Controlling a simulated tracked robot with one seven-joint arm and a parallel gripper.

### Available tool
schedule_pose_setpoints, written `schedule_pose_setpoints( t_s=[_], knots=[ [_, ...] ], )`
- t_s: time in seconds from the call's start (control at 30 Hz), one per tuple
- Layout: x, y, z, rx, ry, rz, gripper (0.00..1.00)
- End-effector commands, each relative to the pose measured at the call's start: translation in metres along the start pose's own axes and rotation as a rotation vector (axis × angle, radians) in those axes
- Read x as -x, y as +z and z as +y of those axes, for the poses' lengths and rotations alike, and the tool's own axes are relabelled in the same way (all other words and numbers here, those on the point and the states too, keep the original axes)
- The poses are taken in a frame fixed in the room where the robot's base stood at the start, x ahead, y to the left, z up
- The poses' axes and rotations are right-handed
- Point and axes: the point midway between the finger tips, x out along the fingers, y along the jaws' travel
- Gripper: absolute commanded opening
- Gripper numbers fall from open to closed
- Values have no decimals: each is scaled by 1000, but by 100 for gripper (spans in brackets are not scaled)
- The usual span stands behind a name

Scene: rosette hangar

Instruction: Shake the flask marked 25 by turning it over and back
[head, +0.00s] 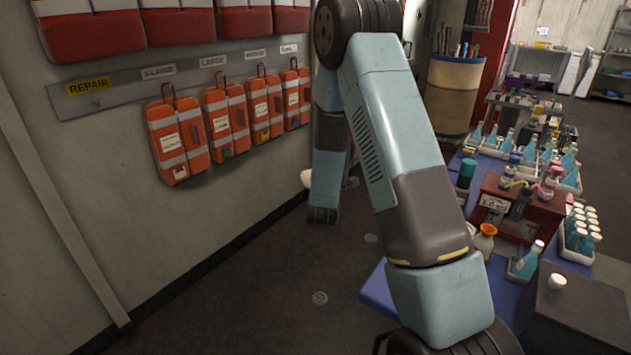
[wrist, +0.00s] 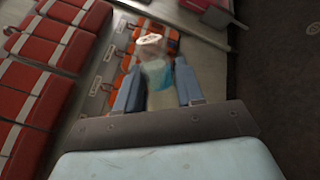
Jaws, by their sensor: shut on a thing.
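In the wrist view, a clear flask (wrist: 158,78) with pale blue liquid stands between the two blue-grey fingers of my gripper (wrist: 158,82). My gripper is shut on it. Its white cap (wrist: 151,41) points to the top of the picture and bears a mark too blurred to read. Against the tilted wall behind, the flask looks to lie roughly on its side. In the head view, my arm hides most of my gripper, and I cannot make out the flask for sure.
Orange bags (head: 186,137) hang on the wall under a labelled rail (head: 162,77), with red bags (head: 90,28) above. At right, a blue table (head: 378,290) holds a dark red stand (head: 533,212), a white-capped bottle rack (head: 575,252) and more flasks. The floor (head: 300,270) before the wall is clear.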

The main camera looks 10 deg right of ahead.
Motion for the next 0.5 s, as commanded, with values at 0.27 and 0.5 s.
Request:
schedule_pose_setpoints(
  t_s=[0.27, 0.5],
  knots=[
    [0, 1, 0, -308, 0, -9, 0],
    [0, 0, 0, -416, 1, -12, 0]
  ],
)
